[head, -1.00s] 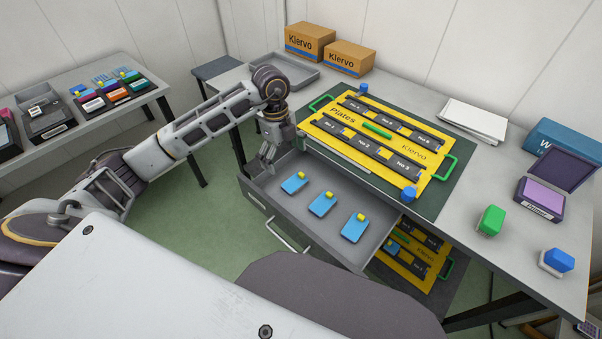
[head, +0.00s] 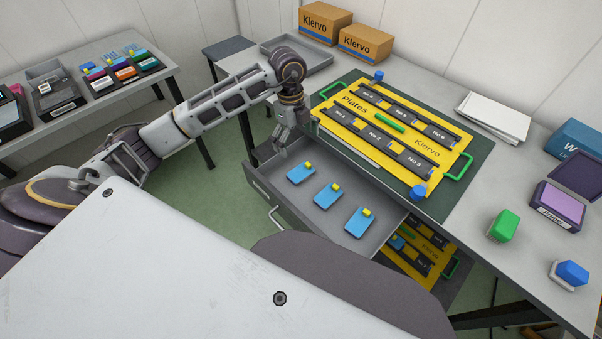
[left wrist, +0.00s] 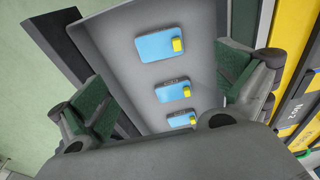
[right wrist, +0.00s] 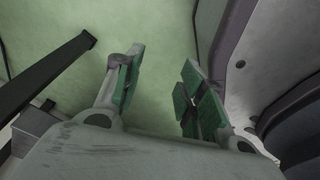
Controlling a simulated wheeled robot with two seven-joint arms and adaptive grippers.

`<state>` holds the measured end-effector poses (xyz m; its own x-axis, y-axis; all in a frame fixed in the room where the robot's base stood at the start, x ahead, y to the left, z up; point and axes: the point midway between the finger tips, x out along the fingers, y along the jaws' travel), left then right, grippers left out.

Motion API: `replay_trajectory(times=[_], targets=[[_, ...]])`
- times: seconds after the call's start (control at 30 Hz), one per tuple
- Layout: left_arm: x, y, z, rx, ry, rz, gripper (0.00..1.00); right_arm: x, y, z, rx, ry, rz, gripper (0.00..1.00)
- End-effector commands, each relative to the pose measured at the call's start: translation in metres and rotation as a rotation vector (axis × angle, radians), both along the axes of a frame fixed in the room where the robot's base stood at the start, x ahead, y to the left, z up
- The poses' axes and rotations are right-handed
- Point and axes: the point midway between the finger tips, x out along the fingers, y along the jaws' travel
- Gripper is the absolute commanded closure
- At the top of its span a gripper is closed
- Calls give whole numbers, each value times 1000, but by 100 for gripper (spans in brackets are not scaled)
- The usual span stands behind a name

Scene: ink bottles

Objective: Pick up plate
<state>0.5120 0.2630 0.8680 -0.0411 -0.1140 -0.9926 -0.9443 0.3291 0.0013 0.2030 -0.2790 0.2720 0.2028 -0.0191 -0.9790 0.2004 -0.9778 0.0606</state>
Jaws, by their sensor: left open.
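Several flat light-blue plates with yellow knobs lie in the open grey drawer (head: 268,184). In the head view they form a slanting row: the far-left plate (head: 298,176), the middle plate (head: 325,198) and the near-right plate (head: 357,226). The left wrist view shows plates too: one at the top (left wrist: 155,46), one at mid-height (left wrist: 170,94) and one lower down (left wrist: 178,123). My left gripper (head: 280,147) is open and empty above the drawer's far-left end, close to the far-left plate but apart from it. My right gripper (right wrist: 158,88) is open and empty in its wrist view, away from the plates.
A yellow plate rack (head: 350,126) with green handles lies on the green mat (head: 477,165) behind the drawer. Another yellow rack (head: 408,264) sits below. Green (head: 503,224) and blue (head: 571,273) stamps and an ink pad (head: 558,204) stand at right.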

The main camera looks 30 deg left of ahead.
Motion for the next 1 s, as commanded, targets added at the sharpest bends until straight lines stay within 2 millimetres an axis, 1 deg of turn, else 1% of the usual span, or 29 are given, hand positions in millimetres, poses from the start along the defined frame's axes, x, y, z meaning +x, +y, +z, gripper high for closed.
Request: replay_trajectory(times=[0.3, 0.5, 0.67, 0.77, 1.0], targets=[[-2, -5, -41, 0, 1, 1, 0, 5, 2, 0, 2, -4, 0, 60], [-3, -8, -64, -1, 0, 0, 0, 8, 3, 1, 3, -8, 0, 60], [-3, -8, -72, 0, 0, 0, 0, 13, 5, 3, 6, -15, 0, 60], [-3, -8, -72, 0, 0, 0, 0, 15, 6, 4, 7, -18, 0, 60], [-3, -8, -72, 0, -1, 0, 0, 12, 6, 3, 7, -12, -1, 60]])
